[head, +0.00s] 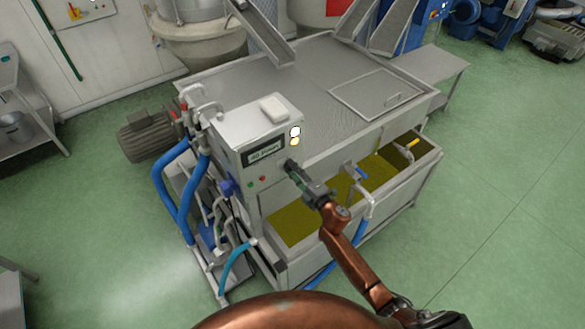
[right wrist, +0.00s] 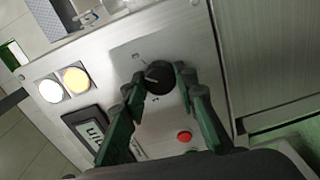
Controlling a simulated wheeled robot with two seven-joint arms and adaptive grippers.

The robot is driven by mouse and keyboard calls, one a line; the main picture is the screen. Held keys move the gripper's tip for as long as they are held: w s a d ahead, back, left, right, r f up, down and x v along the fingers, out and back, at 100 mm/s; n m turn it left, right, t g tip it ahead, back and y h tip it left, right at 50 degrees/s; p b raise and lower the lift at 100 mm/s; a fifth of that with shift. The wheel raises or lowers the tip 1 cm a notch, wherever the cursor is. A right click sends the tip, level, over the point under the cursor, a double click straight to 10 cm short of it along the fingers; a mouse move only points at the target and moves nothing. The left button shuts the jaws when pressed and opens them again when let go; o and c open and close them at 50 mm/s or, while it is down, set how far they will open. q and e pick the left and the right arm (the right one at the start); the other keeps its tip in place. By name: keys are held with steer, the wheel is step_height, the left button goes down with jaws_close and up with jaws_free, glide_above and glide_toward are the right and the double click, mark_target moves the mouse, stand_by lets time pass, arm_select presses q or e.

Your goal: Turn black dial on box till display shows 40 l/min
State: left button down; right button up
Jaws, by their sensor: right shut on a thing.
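The grey metal box (head: 235,122) stands on the near left corner of the machine. Its front display (head: 264,152) appears to read 40 l/min, though the digits are small; in the right wrist view the display (right wrist: 90,128) is partly hidden by a finger. The black dial (right wrist: 159,76) is on the box front, with a pale pointer line on its face. My right gripper (right wrist: 162,80) is shut on the dial, one green finger on each side. In the head view the right gripper (head: 291,166) hides most of the dial. My left gripper is not in view.
White and yellow lamps (right wrist: 76,80) and a red button (right wrist: 184,136) are near the dial. A white object (head: 273,109) lies on the box top. Blue hoses (head: 172,185) hang at left. A blue-handled valve (head: 359,172) and a yellow-green liquid trough (head: 295,222) are close to my right arm.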

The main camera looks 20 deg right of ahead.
steer(key=shift+m+p, duration=0.75)
steer(key=shift+m, duration=1.25)
steer(key=o, duration=1.1)
steer(key=shift+o, duration=0.2)
steer(key=v, duration=1.2)
